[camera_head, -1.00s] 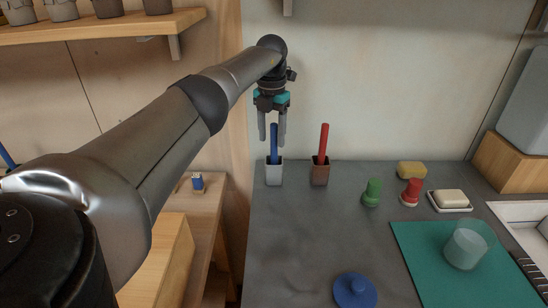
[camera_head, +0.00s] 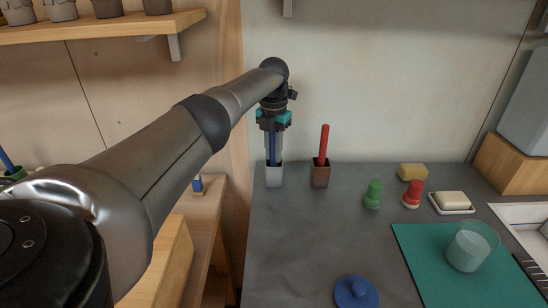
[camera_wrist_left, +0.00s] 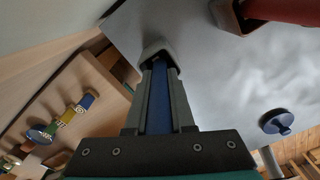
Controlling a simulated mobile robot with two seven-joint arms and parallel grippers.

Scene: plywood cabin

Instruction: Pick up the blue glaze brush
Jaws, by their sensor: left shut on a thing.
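The blue glaze brush (camera_head: 272,147) stands upright in a small white square holder (camera_head: 274,176) at the back left of the grey counter. My left gripper (camera_head: 273,153) points straight down over the holder and is shut on the brush handle. In the left wrist view the blue handle (camera_wrist_left: 158,100) lies between the two grey fingers, and the holder's pale rim (camera_wrist_left: 158,50) surrounds its far end. The brush's lower end is hidden inside the holder. My right gripper is not in view.
A brown holder (camera_head: 320,176) with a red brush (camera_head: 324,142) stands close to the right. A green stamp-like piece (camera_head: 373,194), a red one (camera_head: 412,193), a sponge (camera_head: 413,172) and a soap dish (camera_head: 451,208) are further right. The middle counter is clear.

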